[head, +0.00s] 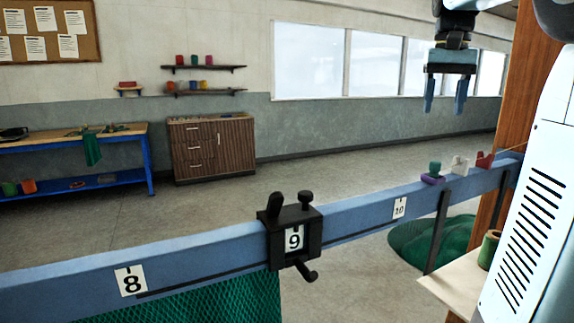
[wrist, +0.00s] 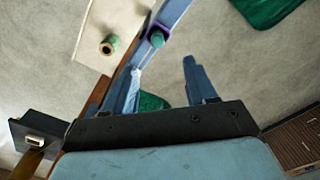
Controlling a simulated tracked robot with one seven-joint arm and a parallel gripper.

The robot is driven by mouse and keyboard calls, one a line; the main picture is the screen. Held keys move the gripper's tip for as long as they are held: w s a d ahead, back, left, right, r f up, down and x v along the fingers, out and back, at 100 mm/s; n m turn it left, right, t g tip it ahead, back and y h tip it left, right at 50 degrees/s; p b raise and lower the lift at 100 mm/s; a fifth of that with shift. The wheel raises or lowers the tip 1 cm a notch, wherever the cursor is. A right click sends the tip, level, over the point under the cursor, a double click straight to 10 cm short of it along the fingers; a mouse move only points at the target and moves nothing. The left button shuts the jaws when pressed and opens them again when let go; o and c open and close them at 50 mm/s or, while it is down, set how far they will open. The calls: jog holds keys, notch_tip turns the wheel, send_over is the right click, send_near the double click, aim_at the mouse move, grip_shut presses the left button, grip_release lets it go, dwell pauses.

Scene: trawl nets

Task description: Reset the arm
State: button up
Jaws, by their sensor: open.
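My gripper (head: 446,94) hangs in the upper right of the head view, above the blue rail (head: 190,250) and its far end. Its two blue fingers point down, apart, with nothing between them. In the wrist view my gripper (wrist: 163,92) is also open and empty, with floor and part of the rail showing past the fingers. My arm comes in from the top right corner in the head view.
The rail carries a black clamp (head: 294,232) at the 9 label. A green net heap (head: 432,240) lies below. A light table (head: 458,284) holds a green spool (head: 488,250). A wooden post (head: 527,80) stands right.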

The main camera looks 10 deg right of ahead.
jog(key=s+a+f+n+t, duration=0.4)
jog(key=s+a+f, duration=1.2)
jog(key=f, duration=0.4)
jog(key=shift+s+a+f+n+t, duration=0.15)
jog(key=shift+s+a+n+t, duration=0.2)
jog(key=shift+t, duration=0.35)
jog(key=shift+w+d, duration=0.1)
jog(key=shift+w, duration=0.05)
jog(key=shift+c, duration=0.5)
jog(key=shift+c, duration=0.8)
jog(key=shift+d, duration=0.1)
